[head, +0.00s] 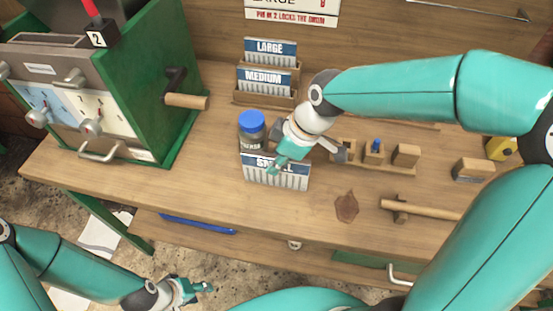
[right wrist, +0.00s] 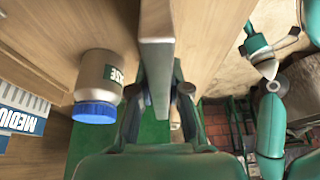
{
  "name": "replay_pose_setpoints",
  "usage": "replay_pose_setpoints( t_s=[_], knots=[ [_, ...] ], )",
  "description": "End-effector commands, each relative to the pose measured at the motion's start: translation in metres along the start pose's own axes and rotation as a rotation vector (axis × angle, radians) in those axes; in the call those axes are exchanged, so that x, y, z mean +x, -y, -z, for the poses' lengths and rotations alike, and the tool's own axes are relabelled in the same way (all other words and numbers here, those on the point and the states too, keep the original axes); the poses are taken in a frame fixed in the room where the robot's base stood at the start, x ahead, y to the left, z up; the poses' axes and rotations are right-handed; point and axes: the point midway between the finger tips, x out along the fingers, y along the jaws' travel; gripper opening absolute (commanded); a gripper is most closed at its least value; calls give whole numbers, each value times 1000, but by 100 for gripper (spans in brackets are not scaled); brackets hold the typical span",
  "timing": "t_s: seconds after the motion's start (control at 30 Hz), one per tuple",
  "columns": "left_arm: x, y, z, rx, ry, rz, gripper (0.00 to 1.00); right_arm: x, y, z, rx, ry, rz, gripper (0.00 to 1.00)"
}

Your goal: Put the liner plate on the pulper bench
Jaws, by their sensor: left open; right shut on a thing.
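The liner plate marked SMALL (head: 278,176) is a ribbed pale plate with a blue label, held upright over the front-middle of the bench (head: 222,194). My right gripper (head: 292,157) is shut on its top part and hides some of the label. In the right wrist view the plate (right wrist: 156,70) shows edge-on between my fingers. I cannot tell whether its lower edge touches the bench. Two more plates, LARGE (head: 270,50) and MEDIUM (head: 265,79), stand in a wooden rack behind. My left gripper (head: 192,291) is open and empty, low in front of the bench.
A blue-capped jar (head: 252,131) stands close behind the held plate. The green pulper (head: 150,90) with a wooden-handled crank (head: 186,101) is at the left. A wooden block rack (head: 390,165), a hammer (head: 420,209) and a brown stain (head: 347,206) lie to the right. Bench between pulper and plate is clear.

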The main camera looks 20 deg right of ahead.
Motion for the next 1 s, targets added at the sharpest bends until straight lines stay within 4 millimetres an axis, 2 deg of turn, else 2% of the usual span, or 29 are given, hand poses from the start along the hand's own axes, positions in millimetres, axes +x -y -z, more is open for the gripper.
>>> replay_pose_setpoints(
  t_s=[0.1, 0.13, 0.27, 0.67, 0.87, 1.0],
  knots=[
    [1, 0, 0, 0, 0, 0, 45, 1, 0, 0, 0, -1, -2, 0],
    [1, 0, 0, 0, 0, 0, 45, 1, 0, 0, 0, 0, 0, 19],
    [1, 0, 0, 0, 0, 0, 45, 0, 0, 0, 0, 0, 0, 41],
    [0, 0, 0, 0, 0, 0, 45, -4, 0, 1, 0, -1, -2, 41],
    [0, 0, 0, 0, 0, 0, 45, -31, -1, 1, -1, -4, -5, 41],
    [-1, 0, 0, 0, 0, 0, 45, -59, -1, 1, -1, -4, -5, 41]
  ],
)
